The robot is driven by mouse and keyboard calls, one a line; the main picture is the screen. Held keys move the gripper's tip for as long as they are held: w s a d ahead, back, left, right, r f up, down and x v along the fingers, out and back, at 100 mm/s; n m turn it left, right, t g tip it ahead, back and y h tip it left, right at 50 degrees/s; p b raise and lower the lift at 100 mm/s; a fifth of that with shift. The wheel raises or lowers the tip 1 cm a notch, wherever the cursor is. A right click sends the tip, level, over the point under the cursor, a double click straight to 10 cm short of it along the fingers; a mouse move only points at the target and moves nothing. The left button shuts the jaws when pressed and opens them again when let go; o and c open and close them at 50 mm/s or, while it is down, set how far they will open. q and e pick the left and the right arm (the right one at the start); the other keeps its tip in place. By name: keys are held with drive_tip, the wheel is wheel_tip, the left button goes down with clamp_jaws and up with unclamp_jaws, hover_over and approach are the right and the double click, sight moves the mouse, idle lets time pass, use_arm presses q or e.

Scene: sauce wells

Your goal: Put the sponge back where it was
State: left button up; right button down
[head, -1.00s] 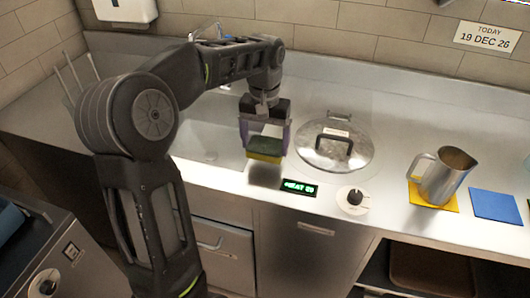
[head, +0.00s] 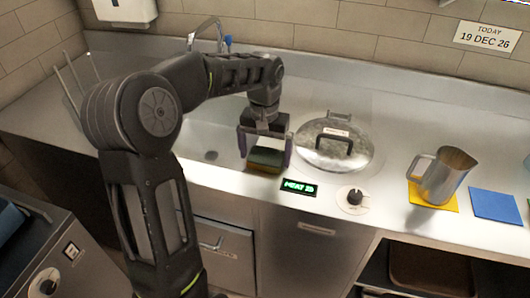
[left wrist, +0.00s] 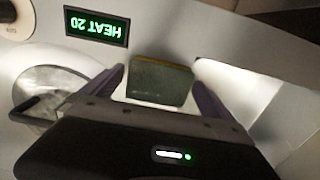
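The sponge (head: 264,158), dark green on top with a yellow layer, appears to rest on the steel counter between the sink and the green display. My left gripper (head: 265,152) points down over it, with one purple finger on each side. In the left wrist view the sponge (left wrist: 160,82) lies between the fingertips (left wrist: 160,78), with a narrow pale gap at each side, so the gripper looks open around it. The sponge's underside is hidden. My right gripper is in no view.
The sink (head: 208,153) lies left of the sponge. A lidded round well (head: 333,145), the heat display (head: 299,187) and a knob (head: 354,198) are to its right. Farther right, a steel jug (head: 446,175) stands on a yellow mat (head: 433,203) beside a blue one (head: 495,205).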

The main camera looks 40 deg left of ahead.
sight(265, 157)
use_arm(q)
drive_tip(key=shift+r, duration=0.5)
wheel_tip(265, 157, up, 11)
drive_tip(key=p, duration=0.3)
drive_tip(key=shift+r+p, duration=0.2)
drive_tip(key=shift+p, duration=0.15)
